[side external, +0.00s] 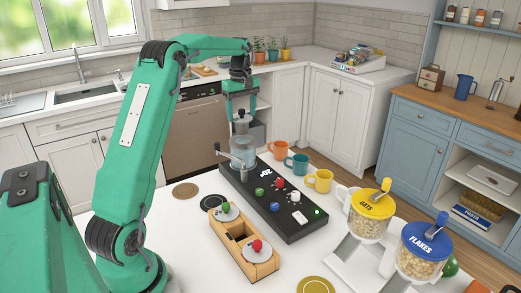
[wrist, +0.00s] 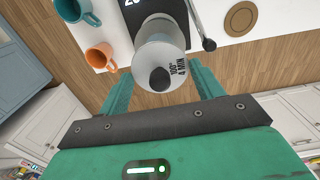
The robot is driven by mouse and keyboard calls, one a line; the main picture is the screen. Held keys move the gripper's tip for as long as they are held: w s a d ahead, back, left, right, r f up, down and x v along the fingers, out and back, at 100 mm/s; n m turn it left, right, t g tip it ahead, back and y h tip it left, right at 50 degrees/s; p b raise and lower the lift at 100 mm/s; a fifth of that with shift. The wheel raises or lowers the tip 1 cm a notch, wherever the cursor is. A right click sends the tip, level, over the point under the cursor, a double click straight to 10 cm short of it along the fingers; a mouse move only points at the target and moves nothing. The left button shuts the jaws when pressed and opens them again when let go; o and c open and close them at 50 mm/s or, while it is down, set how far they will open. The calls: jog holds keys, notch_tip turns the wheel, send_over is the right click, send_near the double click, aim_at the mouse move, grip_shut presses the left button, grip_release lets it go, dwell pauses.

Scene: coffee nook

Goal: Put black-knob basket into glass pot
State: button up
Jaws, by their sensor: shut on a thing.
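The black-knob basket (wrist: 160,78) is between the fingers of my gripper (wrist: 160,88); its grey lid with black knob and printed text faces the wrist camera. In the side external view my gripper (side external: 240,108) points down, shut on the basket (side external: 240,127). The glass pot (side external: 243,151) is directly below, on the black machine. The basket looks lined up over the pot's mouth; I cannot tell whether its lower part is inside. In the wrist view the lid hides most of the pot.
A metal lever (side external: 230,157) with a black ball stands left of the pot. Orange (side external: 281,150), teal (side external: 297,163) and yellow (side external: 319,181) mugs stand right of the machine (side external: 290,218). A wooden holder (side external: 243,247) bears green-knob and red-knob lids. Cereal dispensers (side external: 372,212) stand at right.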

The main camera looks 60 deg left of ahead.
aim_at(242, 132)
jog(key=shift+f, duration=0.95)
jog(key=shift+f, duration=3.1)
dwell(3.4)
jog(key=o, duration=1)
jog(key=shift+o, duration=0.2)
